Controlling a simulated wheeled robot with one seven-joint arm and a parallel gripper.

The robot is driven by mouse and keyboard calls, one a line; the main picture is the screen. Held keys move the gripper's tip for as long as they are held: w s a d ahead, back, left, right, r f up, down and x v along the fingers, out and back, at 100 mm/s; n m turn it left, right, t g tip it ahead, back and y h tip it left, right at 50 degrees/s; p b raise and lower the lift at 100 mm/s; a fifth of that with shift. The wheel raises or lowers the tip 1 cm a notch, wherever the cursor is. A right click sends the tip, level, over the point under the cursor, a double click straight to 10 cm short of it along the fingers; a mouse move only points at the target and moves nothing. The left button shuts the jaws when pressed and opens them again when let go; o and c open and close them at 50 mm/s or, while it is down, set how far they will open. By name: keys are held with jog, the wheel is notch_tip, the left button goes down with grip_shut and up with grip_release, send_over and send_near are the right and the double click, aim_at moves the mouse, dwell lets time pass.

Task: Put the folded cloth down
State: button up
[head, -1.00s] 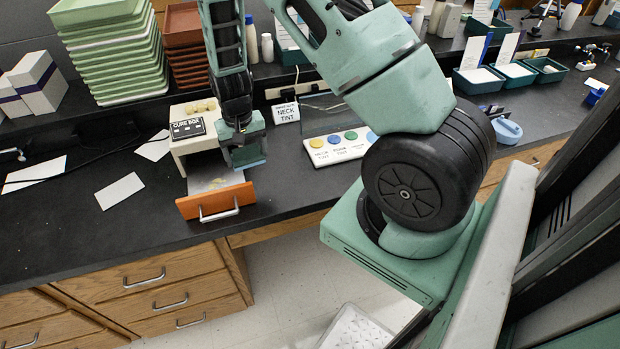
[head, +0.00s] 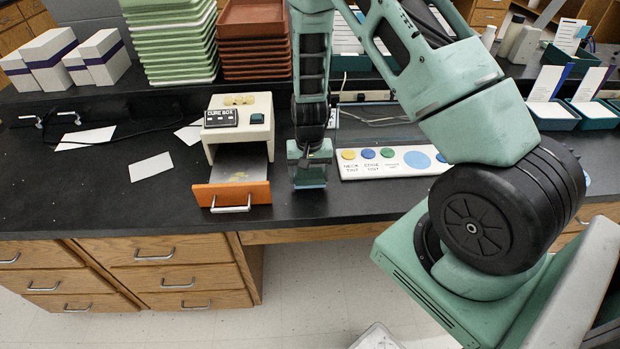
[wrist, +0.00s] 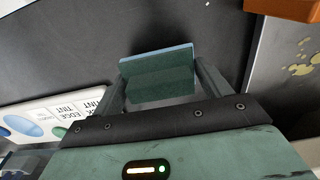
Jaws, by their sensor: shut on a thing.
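My gripper (head: 309,172) points down over the black bench, between the cure box and the white button strip. In the wrist view my gripper (wrist: 160,95) has its two fingers shut on the folded cloth (wrist: 158,72), a dark green, layered piece with a pale blue edge. In the head view the cloth (head: 311,184) shows as a small blue-green edge under the gripper. Bare bench lies around it. I cannot tell whether the cloth touches the bench.
The cure box (head: 238,125) stands to the left with its orange-fronted drawer (head: 232,194) pulled out. The white strip (head: 395,162) with coloured round pads lies to the right. Green trays (head: 178,45) and brown trays (head: 254,38) are stacked behind. The bench's front edge is close.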

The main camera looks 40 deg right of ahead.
notch_tip(320, 180, down, 2)
jog(key=shift+f, duration=0.1)
jog(key=shift+f, duration=0.1)
